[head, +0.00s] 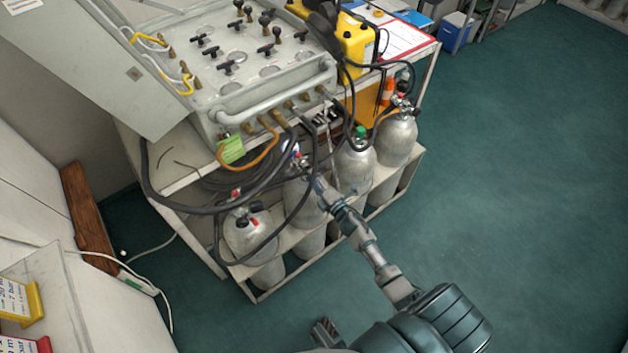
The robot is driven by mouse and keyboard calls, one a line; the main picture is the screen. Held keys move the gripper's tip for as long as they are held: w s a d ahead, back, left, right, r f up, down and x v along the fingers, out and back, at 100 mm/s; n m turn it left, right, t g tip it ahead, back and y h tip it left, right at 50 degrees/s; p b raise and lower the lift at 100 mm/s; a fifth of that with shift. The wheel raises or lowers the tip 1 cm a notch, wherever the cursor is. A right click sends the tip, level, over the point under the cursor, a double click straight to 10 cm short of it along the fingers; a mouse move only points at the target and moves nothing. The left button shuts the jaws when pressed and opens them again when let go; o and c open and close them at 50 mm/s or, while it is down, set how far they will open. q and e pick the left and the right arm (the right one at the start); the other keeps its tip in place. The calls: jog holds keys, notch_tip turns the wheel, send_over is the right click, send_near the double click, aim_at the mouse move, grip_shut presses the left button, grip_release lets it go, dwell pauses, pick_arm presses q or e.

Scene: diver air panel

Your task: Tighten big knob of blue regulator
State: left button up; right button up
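The blue regulator (291,147) sits on top of a silver gas cylinder (303,200) in the front row of the rack. Only a small blue patch with white and red beside it shows; its big knob cannot be made out clearly. My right arm reaches in from the lower right, and its gripper (308,170) is at the regulator, close to or touching it. The fingertips are too small and overlapped to tell whether they are open or shut. A small dark part at the bottom edge may be my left gripper (325,331); it is far from the cylinders.
The grey control panel (235,70) with black knobs stands above the rack (245,285). Black hoses (180,208) loop around the cylinders near the regulator. Another cylinder has a green-topped regulator (360,134). The green floor (520,180) at right is clear.

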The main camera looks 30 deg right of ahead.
jog(key=s, duration=1.2)
jog(key=shift+d, duration=0.2)
jog(key=shift+f, duration=0.1)
